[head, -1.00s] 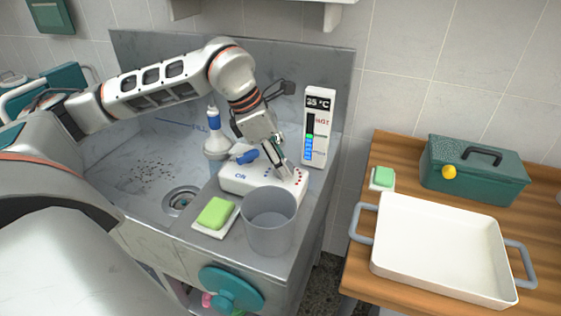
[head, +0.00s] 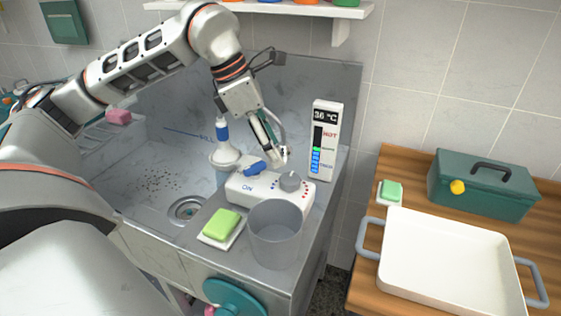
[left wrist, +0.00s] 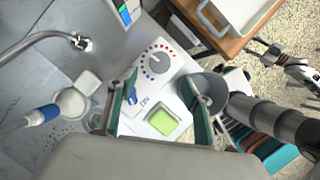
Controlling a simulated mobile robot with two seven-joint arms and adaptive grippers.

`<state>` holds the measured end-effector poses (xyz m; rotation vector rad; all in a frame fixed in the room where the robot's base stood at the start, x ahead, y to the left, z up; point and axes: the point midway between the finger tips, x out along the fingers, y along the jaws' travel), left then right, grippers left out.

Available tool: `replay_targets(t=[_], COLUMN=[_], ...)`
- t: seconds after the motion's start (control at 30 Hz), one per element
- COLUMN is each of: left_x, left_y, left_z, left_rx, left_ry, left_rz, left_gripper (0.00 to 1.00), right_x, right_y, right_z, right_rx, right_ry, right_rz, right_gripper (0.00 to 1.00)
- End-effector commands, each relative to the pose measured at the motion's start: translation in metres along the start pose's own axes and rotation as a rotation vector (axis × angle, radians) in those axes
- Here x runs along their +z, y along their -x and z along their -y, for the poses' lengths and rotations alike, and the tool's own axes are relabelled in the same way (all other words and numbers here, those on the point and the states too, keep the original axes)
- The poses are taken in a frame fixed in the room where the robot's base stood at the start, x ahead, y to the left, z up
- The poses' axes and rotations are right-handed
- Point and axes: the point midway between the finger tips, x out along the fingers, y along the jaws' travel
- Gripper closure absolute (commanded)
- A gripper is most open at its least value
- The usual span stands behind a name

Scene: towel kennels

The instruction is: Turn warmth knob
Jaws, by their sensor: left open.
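The warmth knob (head: 290,181) is a round grey dial on the white control box (head: 262,194), ringed by blue and red dots. It also shows in the left wrist view (left wrist: 158,60), clear of the fingers. My left gripper (head: 275,152) is above and behind the knob, apart from it. In the left wrist view its two fingers (left wrist: 158,88) are spread with nothing held between them. The temperature panel (head: 324,142) stands right of the box and appears to read 36 °C. What looks like my right gripper (left wrist: 298,68) shows at the right; its jaws are unclear.
A blue lever (head: 256,167) sits left of the knob. A grey cup (head: 275,235) and a green soap (head: 222,223) stand in front of the box. A white tray (head: 450,265) and green toolbox (head: 482,185) are on the wooden table.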

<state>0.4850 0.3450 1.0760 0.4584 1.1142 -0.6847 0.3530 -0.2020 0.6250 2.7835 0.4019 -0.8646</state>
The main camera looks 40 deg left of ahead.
Motion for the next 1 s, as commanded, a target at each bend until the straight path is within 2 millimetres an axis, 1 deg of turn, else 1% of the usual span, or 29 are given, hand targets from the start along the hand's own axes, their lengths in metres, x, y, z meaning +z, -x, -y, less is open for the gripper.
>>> replay_targets(t=[0.03,0.1,0.27,1.0], left_x=[0.000,0.001,0.000,0.000], left_y=[0.008,0.016,0.025,0.026], left_z=[-0.001,-0.001,0.000,0.000], left_rx=[0.002,0.002,-0.001,-0.001], left_ry=[0.000,0.001,0.000,0.000], left_rz=[0.002,0.002,0.000,0.000], left_gripper=[0.50,0.50,0.50,0.50], right_x=[0.000,0.000,0.000,-0.003], right_y=[0.000,0.000,0.000,-0.001], right_z=[0.000,0.000,0.000,0.000], right_rx=[0.000,0.000,0.000,0.001], right_ry=[0.000,0.000,-0.001,-0.001], right_rz=[0.000,0.000,0.000,-0.006], right_gripper=[0.60,0.60,0.60,0.60])
